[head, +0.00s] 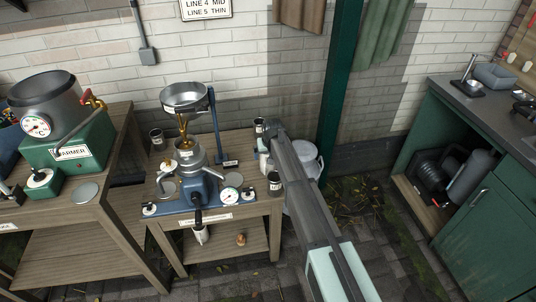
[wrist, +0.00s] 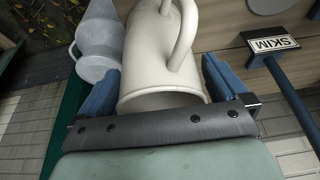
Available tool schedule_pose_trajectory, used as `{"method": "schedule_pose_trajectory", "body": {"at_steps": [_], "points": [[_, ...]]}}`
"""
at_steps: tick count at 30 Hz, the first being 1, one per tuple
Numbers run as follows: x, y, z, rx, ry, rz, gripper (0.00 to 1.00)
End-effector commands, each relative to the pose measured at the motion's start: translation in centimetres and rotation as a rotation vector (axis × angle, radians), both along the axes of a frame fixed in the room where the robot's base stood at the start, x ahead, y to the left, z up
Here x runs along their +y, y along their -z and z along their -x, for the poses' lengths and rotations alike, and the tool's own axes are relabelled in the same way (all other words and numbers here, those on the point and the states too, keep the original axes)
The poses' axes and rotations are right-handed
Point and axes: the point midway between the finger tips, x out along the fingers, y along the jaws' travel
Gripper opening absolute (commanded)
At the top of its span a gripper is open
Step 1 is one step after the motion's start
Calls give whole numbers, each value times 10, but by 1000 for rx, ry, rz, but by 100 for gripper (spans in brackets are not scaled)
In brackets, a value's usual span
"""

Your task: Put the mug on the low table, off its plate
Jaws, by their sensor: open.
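A cream mug (wrist: 150,50) with a looped handle fills the middle of the wrist view, its rim towards the camera. My gripper (wrist: 160,70) is open, with one blue finger on each side of the mug; I cannot tell whether either finger touches it. In the head view a small pale part, probably the mug (head: 263,161), shows beside my arm at the right edge of the low table (head: 232,243). My arm hides most of that spot. What lies under the mug is hidden, and I cannot make out its plate.
A blue-based separator (head: 190,190) fills the low table's middle. A grey metal can (wrist: 98,45) stands off the table, beside the mug. A SKIM sign (wrist: 275,43) is opposite.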

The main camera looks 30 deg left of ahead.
Motion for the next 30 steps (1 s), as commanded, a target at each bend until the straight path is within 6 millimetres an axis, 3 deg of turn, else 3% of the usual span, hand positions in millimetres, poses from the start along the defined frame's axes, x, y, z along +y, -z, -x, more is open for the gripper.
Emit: {"method": "schedule_pose_trajectory", "body": {"at_steps": [8, 21, 30], "points": [[-3, -11, 3, -1, 0, -1, 100], [-22, -84, 21, -1, 0, -1, 100], [-30, -112, 28, 0, 0, 0, 100]]}}
